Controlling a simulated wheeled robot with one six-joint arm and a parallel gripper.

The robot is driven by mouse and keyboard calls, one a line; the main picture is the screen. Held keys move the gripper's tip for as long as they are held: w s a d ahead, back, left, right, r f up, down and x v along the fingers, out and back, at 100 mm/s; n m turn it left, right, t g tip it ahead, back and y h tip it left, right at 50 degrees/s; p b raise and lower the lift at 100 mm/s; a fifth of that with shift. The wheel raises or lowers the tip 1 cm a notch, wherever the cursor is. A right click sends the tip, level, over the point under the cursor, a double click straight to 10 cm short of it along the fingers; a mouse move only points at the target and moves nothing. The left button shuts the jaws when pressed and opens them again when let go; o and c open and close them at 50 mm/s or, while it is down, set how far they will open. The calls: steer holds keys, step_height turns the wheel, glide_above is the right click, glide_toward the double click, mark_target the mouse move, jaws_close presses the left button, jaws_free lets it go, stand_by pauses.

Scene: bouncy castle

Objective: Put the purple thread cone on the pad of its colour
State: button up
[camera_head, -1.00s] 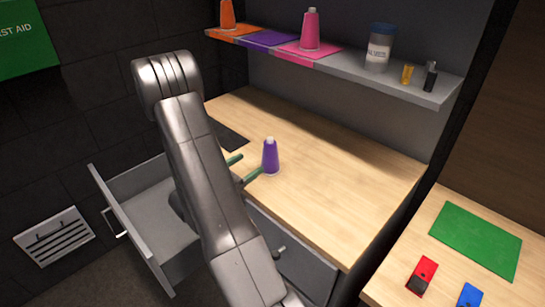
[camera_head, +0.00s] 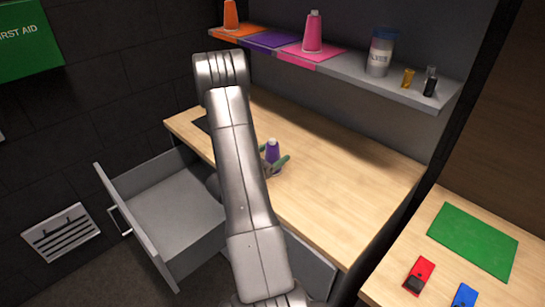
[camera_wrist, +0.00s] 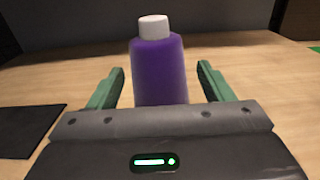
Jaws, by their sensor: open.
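The purple thread cone (camera_head: 272,152), with a white top, stands upright on the wooden worktop. In the wrist view the cone (camera_wrist: 158,70) is centred between the two green fingers of my gripper (camera_wrist: 161,80). My gripper (camera_head: 277,166) is open, with a finger on each side of the cone and a visible gap to each. The cone's base is hidden behind the gripper body in the wrist view. The purple pad (camera_head: 271,40) lies on the grey shelf, between the orange and pink pads, and looks empty.
On the shelf (camera_head: 350,72), an orange cone (camera_head: 231,15) and a pink cone (camera_head: 312,32) stand on their pads. A jar (camera_head: 380,52) and small bottles (camera_head: 430,82) are to the right. An open drawer (camera_head: 170,205) juts out below the worktop (camera_head: 340,185).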

mark_target(273, 139)
steer(key=c, duration=1.3)
steer(key=shift+o, duration=0.2)
steer(key=shift+r, duration=0.15)
steer(key=shift+r+b, duration=0.6)
steer(key=shift+r, duration=4.2)
